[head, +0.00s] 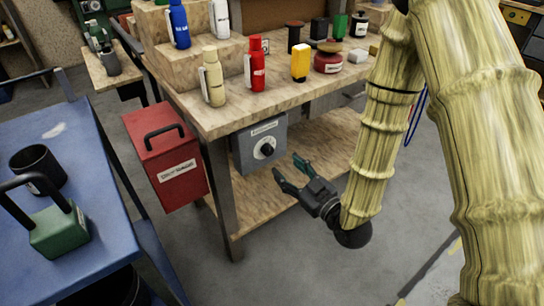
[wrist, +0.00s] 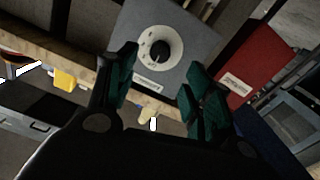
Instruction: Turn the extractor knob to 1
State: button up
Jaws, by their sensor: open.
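The extractor knob (head: 266,150) is a black dial on a white round scale, on the front of a grey box (head: 246,163) under the wooden workbench top. In the wrist view the knob (wrist: 160,51) sits on the grey panel (wrist: 190,35), beyond the fingertips and between their lines. The number it points to is too small to read. My gripper (head: 288,170) is open and empty, to the right of the knob and apart from it in the head view. Its green-padded fingers (wrist: 158,85) show on both sides in the wrist view.
A red box (head: 168,165) with a handle hangs left of the grey box. The workbench (head: 215,121) holds several bottles and jars above. A blue table (head: 95,245) with a black cup (head: 38,168) and green block (head: 58,232) stands at left. Floor in front is clear.

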aim_at(270, 152)
jog(key=x, duration=0.8)
jog(key=c, duration=1)
